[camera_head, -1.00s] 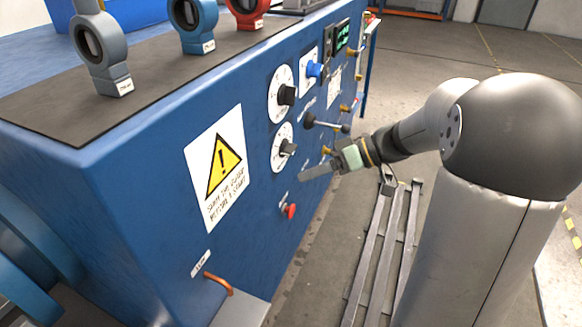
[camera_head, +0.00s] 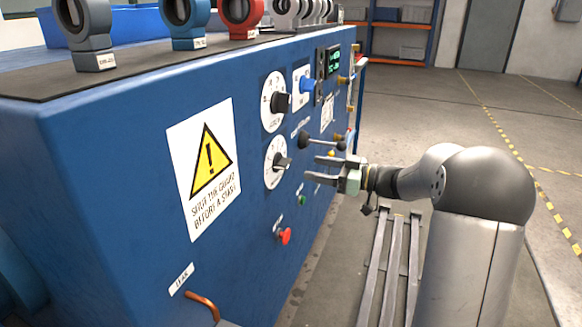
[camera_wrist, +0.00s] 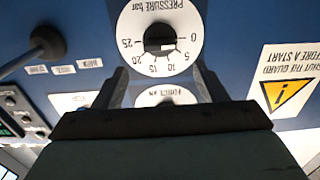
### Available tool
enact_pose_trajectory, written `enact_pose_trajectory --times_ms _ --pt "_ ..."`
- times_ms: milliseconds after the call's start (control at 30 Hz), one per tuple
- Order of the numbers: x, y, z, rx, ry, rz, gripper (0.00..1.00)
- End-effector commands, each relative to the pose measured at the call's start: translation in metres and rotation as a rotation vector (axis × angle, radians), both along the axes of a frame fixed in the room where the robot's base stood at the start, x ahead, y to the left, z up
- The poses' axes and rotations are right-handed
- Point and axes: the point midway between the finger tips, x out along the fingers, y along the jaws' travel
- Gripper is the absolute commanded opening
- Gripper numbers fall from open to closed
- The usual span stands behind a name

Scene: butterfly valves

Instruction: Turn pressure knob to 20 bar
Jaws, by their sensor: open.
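The pressure knob (camera_wrist: 160,38) is black, on a white round dial (camera_wrist: 183,57) marked "PRESSURE bar" from 0 to 25, upside down in the wrist view. I cannot clearly read where its pointer stands. In the head view this is the lower dial, with its knob (camera_head: 283,162) standing out from the blue panel. My gripper (camera_head: 314,170) is open and empty, just right of the knob and apart from it. In the wrist view its two fingers (camera_wrist: 160,82) reach toward the dial, one at each side below the knob, and hold nothing.
A "FORCE kN" dial (camera_head: 268,108) sits above the pressure dial. A lever with a black ball (camera_head: 304,140) sticks out close to my fingers. A green button (camera_head: 302,200) and red button (camera_head: 286,236) are lower. A warning sign (camera_head: 205,165) is left. Floor right is open.

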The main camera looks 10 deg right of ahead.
Motion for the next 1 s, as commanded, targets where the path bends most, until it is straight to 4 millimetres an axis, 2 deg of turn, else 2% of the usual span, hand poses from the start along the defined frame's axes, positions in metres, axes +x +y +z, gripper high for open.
enact_pose_trajectory --times_ms 100,300,500,800,833,967,1000 --pt "0.014 0.024 -0.001 0.001 -0.001 0.005 0.65" --pt "0.033 0.052 -0.001 -0.001 -0.001 0.004 0.65" --pt "0.042 0.065 0.000 0.000 0.000 0.002 0.65" --pt "0.043 0.067 0.000 -0.001 0.001 0.000 0.65" --pt "0.043 0.067 0.000 -0.001 0.001 0.001 0.60" --pt "0.043 0.066 0.000 -0.001 0.001 0.001 0.24" --pt "0.043 0.066 0.000 -0.001 0.001 0.001 0.21"
